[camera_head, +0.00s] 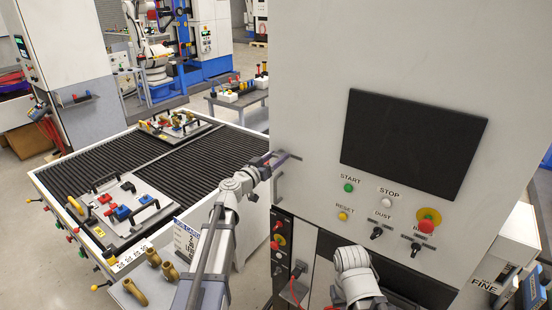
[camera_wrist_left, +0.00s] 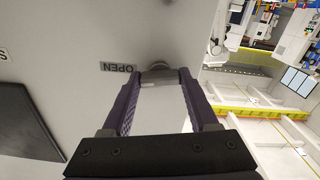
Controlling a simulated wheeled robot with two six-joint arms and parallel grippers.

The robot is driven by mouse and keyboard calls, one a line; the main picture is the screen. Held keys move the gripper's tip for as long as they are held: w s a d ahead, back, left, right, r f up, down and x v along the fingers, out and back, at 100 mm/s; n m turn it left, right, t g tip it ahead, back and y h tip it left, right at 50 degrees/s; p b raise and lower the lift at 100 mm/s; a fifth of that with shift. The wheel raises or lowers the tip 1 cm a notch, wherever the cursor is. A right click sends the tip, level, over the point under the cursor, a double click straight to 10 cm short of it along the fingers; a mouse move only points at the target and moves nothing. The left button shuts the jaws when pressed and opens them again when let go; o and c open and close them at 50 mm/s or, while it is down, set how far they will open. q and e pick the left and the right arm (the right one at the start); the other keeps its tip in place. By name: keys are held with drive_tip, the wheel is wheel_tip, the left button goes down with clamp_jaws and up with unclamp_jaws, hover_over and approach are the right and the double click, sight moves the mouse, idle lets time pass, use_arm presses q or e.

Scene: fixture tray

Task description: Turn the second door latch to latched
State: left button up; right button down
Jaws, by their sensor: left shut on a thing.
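My left gripper (camera_head: 283,160) reaches up to the left edge of the tall grey machine cabinet (camera_head: 310,60). In the left wrist view its dark ribbed fingers (camera_wrist_left: 160,76) are shut on a grey latch (camera_wrist_left: 158,70), with the round latch base between the fingertips and against the cabinet face. The gripper hides the latch in the head view, and which latch of the door this is cannot be told. My right arm shows low in the head view, its gripper out of sight.
A grey handle (camera_head: 279,187) sits just below the left gripper. The cabinet front carries a dark screen (camera_head: 414,143), a green START button (camera_head: 348,187) and a red stop button (camera_head: 427,225). A ribbed table (camera_head: 150,165) with fixture trays stands at left.

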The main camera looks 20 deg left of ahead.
use_arm(q)
drive_tip(key=n, duration=0.4)
drive_tip(key=shift+n, duration=0.3)
drive_tip(key=n, duration=0.3)
drive_tip(key=shift+n, duration=0.4)
drive_tip(key=n, duration=0.3)
drive_tip(key=shift+n, duration=2.1)
drive_tip(key=o, duration=1.4)
